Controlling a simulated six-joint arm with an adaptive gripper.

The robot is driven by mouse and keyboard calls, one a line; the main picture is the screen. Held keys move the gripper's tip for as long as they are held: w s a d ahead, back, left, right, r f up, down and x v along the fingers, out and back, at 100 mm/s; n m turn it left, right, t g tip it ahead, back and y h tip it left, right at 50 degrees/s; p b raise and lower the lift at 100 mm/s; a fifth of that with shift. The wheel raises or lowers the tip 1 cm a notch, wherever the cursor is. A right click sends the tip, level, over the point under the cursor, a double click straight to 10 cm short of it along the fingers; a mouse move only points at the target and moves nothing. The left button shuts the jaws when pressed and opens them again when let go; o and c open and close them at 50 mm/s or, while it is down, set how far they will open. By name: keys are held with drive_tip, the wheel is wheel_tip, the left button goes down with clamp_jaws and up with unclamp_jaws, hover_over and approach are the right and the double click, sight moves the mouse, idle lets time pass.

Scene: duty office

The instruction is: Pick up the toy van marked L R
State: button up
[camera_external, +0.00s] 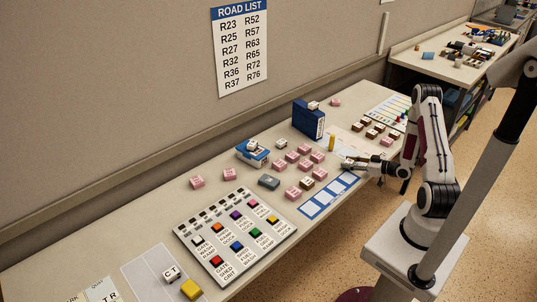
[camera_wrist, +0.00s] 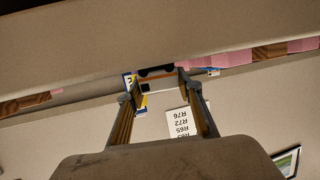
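Several small toy vans stand on the long table, but I cannot read L R on any of them. Pink ones (camera_external: 304,149) cluster in the middle, brown ones (camera_external: 371,133) stand farther back, and a white one (camera_external: 171,273) at the front left reads CT. My gripper (camera_external: 348,163) is low over the table, right of the pink cluster. In the wrist view my gripper (camera_wrist: 159,84) has its fingers spread.
A blue box (camera_external: 308,120) and a yellow cylinder (camera_external: 332,143) stand behind my gripper. A blue-framed strip (camera_external: 329,195) lies in front of it. A button panel (camera_external: 234,236) fills the table's nearer part. The wall with the road list (camera_external: 239,48) bounds the back.

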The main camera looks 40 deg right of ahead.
sight(349, 162)
drive_tip(key=shift+r, duration=0.2)
idle(0.3)
drive_tip(key=shift+r, duration=4.8)
